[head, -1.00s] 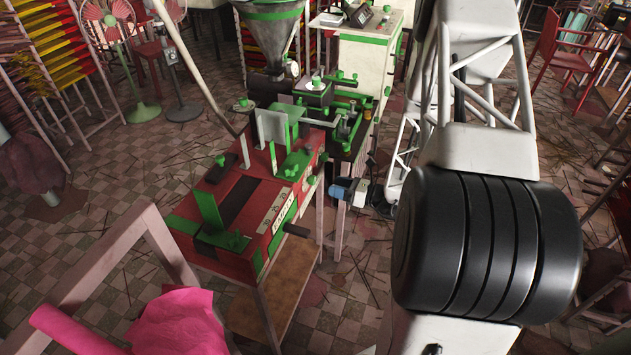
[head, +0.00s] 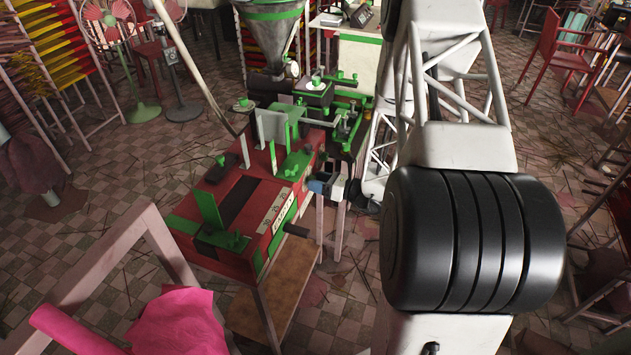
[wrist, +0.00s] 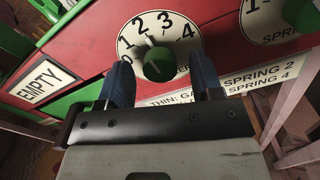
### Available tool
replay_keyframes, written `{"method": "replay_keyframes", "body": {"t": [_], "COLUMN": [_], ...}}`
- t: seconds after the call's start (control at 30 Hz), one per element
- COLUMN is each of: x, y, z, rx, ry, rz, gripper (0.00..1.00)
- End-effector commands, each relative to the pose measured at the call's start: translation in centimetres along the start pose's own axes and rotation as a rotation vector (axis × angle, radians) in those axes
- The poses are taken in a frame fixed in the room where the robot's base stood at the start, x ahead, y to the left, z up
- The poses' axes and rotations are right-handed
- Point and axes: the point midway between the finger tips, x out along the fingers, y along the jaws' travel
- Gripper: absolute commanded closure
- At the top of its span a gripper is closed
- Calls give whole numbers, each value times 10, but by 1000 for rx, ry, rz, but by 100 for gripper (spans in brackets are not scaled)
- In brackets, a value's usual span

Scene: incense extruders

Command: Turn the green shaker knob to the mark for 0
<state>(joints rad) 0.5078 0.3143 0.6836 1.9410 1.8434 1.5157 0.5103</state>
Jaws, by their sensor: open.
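The green shaker knob (wrist: 158,65) sits on a white round dial (wrist: 127,44) on a red panel in the wrist view. My gripper (wrist: 162,66) is open, with one blue finger on each side of the knob. Whether the fingers touch it is unclear. In the head view my gripper (head: 319,187) is beside the red machine (head: 236,201); the knob is too small to tell there.
A second white dial (wrist: 268,22) is right of the first. An EMPTY label (wrist: 44,82) is at left, and a lower label names springs (wrist: 262,78). A metal hopper (head: 270,40) stands behind the machine. Pink cloth (head: 178,320) lies in front, near a pale frame (head: 110,250).

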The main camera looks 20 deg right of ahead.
Motion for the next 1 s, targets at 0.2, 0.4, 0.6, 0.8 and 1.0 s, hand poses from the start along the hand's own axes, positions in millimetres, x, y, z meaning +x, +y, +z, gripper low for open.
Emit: {"method": "replay_keyframes", "body": {"t": [0.2, 0.4, 0.6, 0.8, 1.0], "x": [8, 9, 9, 9, 9], "y": [0, 0, 0, 0, 0], "z": [0, 0, 0, 0, 0], "rx": [0, -1, -1, -1, -5], "ry": [1, 0, 0, 0, 0], "rz": [1, 0, 0, 0, 0], "gripper": [40, 40, 54, 84, 89]}}
